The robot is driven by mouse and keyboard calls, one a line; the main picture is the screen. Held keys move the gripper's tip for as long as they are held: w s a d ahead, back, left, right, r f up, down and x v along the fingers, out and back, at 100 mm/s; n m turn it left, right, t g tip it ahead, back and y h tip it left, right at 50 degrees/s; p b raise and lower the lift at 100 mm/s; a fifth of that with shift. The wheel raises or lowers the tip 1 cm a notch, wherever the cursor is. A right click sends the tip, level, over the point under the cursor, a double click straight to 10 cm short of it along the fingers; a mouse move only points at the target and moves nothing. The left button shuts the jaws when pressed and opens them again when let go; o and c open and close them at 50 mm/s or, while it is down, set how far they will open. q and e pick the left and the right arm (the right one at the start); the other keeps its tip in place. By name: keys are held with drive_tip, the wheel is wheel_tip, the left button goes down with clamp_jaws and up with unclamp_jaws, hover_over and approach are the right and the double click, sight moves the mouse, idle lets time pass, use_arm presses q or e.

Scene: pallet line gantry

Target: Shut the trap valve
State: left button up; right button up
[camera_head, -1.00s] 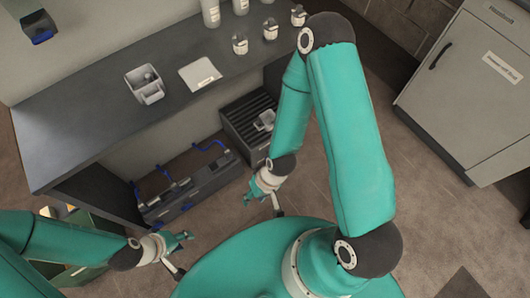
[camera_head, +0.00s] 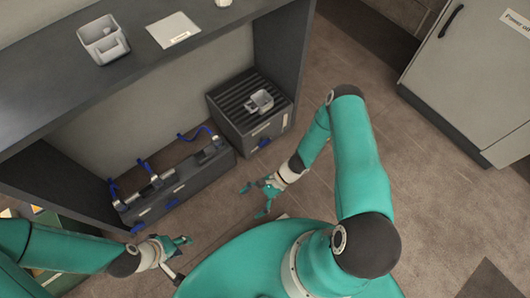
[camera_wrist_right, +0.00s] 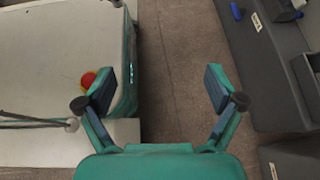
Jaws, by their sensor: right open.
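A low dark valve unit (camera_head: 190,180) stands on the floor under the counter, with metal fittings and several blue levers, one of them a bent blue lever (camera_head: 196,134) at its right end. I cannot read labels or tell which part is the trap valve. My right gripper (camera_head: 254,200) is open and empty above the floor, in front of the unit and apart from it. Its open fingers (camera_wrist_right: 161,92) show bare floor between them in the right wrist view. My left gripper (camera_head: 184,249) hangs in front of the unit's left part; its finger opening is unclear.
A ribbed dark box (camera_head: 225,98) with a small grey container (camera_head: 260,102) on it stands right of the unit. The counter (camera_head: 50,85) overhangs both and bears a grey caddy (camera_head: 104,38). A cabinet (camera_head: 475,70) stands at the right. The floor between is clear.

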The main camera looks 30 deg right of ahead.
drive_tip(key=w+d+f+m+t+b, duration=0.3)
drive_tip(key=w+f+m+t, duration=0.1)
drive_tip(key=f, duration=0.2)
drive_tip(key=w+d+f+m+t+b, duration=0.3)
drive_tip(key=w+f+m+t, duration=0.1)
drive_tip(key=f, duration=0.3)
drive_tip(key=m+t+h+b, duration=0.7)
drive_tip(key=m+t+h, duration=0.2)
drive_tip(key=t+h, duration=0.1)
approach(266, 144)
drive_tip(key=w+b, duration=0.1)
drive_tip(key=w, duration=0.2)
drive_tip(key=w+b, duration=0.2)
drive_tip(key=w, duration=0.1)
drive_tip(key=w+b, duration=0.1)
drive_tip(key=w, duration=0.2)
drive_tip(key=shift+w+a, duration=0.35)
use_arm(q)
wheel_tip(266, 144, down, 21)
drive_tip(key=shift+b, duration=0.4)
use_arm(e)
drive_tip(key=shift+w+r, duration=0.1)
drive_tip(key=shift+w, duration=0.55)
drive_tip(key=shift+c, duration=0.4)
drive_tip(key=c, duration=1.1)
